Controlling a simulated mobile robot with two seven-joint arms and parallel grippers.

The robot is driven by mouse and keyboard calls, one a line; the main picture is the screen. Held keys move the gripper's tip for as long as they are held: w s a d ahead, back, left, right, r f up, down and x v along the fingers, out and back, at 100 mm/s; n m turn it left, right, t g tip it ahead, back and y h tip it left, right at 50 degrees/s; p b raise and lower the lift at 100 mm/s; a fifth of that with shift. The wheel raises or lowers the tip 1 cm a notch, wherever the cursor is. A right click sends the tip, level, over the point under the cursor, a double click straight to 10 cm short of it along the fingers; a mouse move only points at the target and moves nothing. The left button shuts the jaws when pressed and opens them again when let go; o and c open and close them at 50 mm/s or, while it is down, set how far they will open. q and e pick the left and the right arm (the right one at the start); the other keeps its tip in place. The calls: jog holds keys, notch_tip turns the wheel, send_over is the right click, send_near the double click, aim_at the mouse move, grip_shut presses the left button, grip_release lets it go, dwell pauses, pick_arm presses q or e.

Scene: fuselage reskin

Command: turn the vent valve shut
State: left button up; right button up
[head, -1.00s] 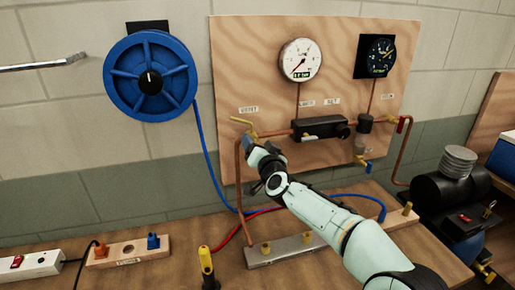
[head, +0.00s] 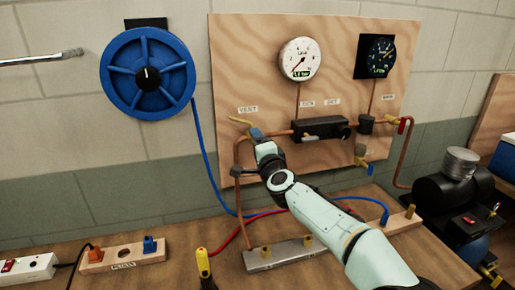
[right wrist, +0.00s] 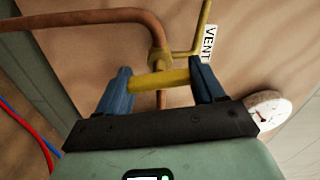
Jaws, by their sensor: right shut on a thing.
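The vent valve (head: 240,122) is a brass fitting on the copper pipe at the left of the plywood board, under the VENT label (head: 247,110). In the right wrist view its brass body (right wrist: 158,60) and its yellow handle (right wrist: 160,80) show. My right gripper (head: 255,132) is at the valve, its arm reaching up from the lower right. In the right wrist view the blue fingers of my right gripper (right wrist: 163,77) are shut on the yellow handle, one at each end. My left gripper is out of view.
A blue hose reel (head: 118,75) hangs left of the board. Two gauges (head: 301,60) (head: 379,57) sit above a black device (head: 320,128). Red and blue hoses and a grey manifold (head: 285,253) lie on the bench. A black compressor (head: 450,190) stands at right.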

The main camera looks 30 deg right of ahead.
jog(key=shift+d+m, duration=0.1)
jog(key=shift+m, duration=0.8)
jog(key=o, duration=1)
jog(key=shift+o, duration=0.2)
jog(key=shift+s+b, duration=0.1)
jog(key=shift+b, duration=0.2)
jog(key=shift+s, duration=0.25)
jog(key=b+v, duration=0.2)
jog(key=v, duration=1)
jog(key=shift+s+a, duration=0.25)
jog(key=shift+s, duration=0.1)
